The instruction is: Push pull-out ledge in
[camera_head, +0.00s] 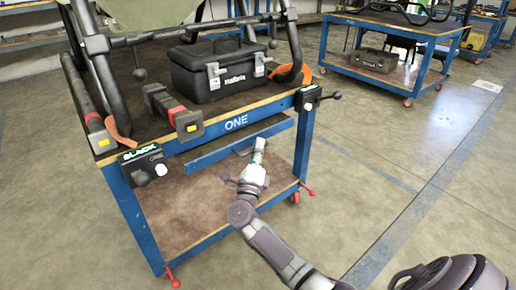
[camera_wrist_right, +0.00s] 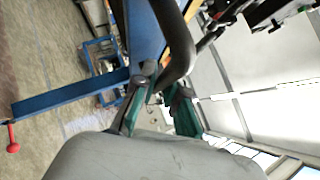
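The blue cart marked ONE (camera_head: 237,122) stands at the left of the head view. A long blue bar (camera_head: 213,153), which looks like the front of the pull-out ledge, runs below the cart's front top edge; how far out it sits is hard to judge. My right gripper (camera_head: 259,146) is at this bar's right part, from the front. Contact cannot be made out. In the wrist view its two fingers (camera_wrist_right: 158,88) stand apart with nothing clearly held; a blue beam (camera_wrist_right: 146,35) and a black tube lie beyond them. My left gripper is not in view.
A black toolbox (camera_head: 222,72) and red-and-black clamps stand on the cart top. Black latch units sit at both front corners. The cart's lower shelf (camera_head: 215,205) is bare. Red caster levers stick out near the floor. A second blue cart (camera_head: 388,75) stands behind; floor between is free.

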